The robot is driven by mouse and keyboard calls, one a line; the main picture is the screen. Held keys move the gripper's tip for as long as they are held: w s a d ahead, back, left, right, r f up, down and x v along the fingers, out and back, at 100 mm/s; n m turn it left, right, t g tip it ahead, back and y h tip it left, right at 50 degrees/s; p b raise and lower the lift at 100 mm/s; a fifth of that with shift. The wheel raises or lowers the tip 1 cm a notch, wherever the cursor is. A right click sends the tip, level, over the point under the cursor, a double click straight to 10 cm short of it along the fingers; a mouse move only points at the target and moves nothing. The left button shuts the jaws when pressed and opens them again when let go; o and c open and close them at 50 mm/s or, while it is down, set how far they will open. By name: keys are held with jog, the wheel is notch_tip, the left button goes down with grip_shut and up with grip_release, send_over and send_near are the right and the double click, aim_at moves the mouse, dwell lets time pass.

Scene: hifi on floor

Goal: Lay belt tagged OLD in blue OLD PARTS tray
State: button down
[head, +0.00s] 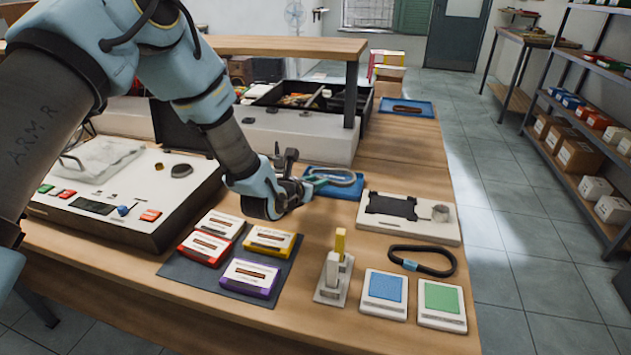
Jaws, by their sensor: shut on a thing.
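My gripper (306,184) is shut on a thin looped belt (345,184), held at its left end. The belt shows over the near blue tray (335,193); whether it touches the tray I cannot tell. No OLD tag is readable on it. A second belt (448,268), black with a blue tag (410,265), lies on the bench at the front right. Another blue tray (426,108) at the back of the bench has a dark loop (407,109) in it. No lettering on either tray is readable.
A white plate with a black part (391,207) lies right of the near tray. Several cassettes (269,240) lie on a dark mat. A small stand with a yellow block (340,242) and blue (385,290) and green pads (441,298) are in front. Bare wood is beyond the plate.

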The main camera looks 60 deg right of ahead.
jog(key=shift+f+b, duration=0.4)
jog(key=shift+f, duration=0.05)
jog(key=shift+f, duration=0.2)
jog(key=c, duration=0.6)
grip_release()
jog(key=shift+r, duration=0.1)
jog(key=shift+r+p, duration=0.3)
jog(key=shift+r, duration=0.1)
jog(key=b+v, duration=0.3)
jog(key=v, duration=0.9)
jog(key=shift+r, duration=0.25)
